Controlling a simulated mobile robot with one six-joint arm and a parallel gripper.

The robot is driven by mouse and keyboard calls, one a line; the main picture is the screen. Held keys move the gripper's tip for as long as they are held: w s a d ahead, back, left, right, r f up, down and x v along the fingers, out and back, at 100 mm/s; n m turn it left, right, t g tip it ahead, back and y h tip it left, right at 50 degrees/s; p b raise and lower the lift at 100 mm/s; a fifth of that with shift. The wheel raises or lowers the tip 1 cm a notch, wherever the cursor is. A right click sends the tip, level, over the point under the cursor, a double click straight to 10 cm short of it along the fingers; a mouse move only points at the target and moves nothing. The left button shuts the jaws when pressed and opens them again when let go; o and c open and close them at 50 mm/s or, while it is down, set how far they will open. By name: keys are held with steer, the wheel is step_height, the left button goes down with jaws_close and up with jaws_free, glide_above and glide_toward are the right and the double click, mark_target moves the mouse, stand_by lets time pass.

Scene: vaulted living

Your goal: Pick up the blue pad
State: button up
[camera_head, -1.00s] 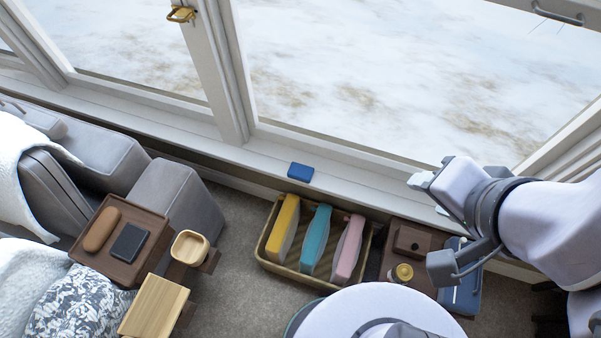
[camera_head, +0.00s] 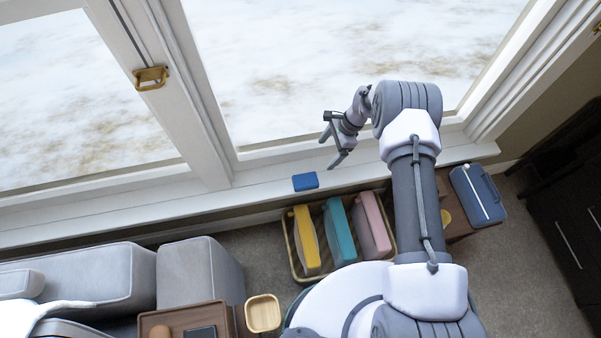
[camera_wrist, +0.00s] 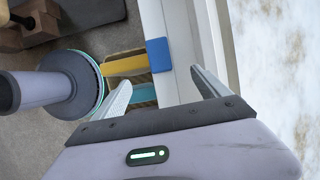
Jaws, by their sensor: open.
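The blue pad (camera_head: 305,181) is a small flat block lying on the white window sill, near its front edge. In the wrist view the blue pad (camera_wrist: 158,55) shows beyond the fingertips, roughly between them and a little above. My gripper (camera_head: 335,145) is over the sill, to the right of the pad and above it, apart from it. In the wrist view my gripper (camera_wrist: 160,82) has its two fingers spread wide with nothing between them.
A basket (camera_head: 289,250) with yellow, teal and pink upright items stands on the floor below the sill. The window frame (camera_head: 190,100) rises behind the pad. A blue case (camera_head: 478,195) is at the right. A grey sofa (camera_head: 75,275) is at left.

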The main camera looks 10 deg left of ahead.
steer(key=b, duration=0.4)
glide_above(307, 180)
steer(key=d, duration=0.2)
steer(key=f, duration=1.3)
steer(key=shift+w, duration=0.4)
steer(key=b+x, duration=0.3)
steer(key=x, duration=0.2)
steer(key=shift+a+f, duration=0.2)
steer(key=shift+w+r, duration=0.1)
steer(key=shift+f+b, duration=0.25)
steer(key=shift+b, duration=0.2)
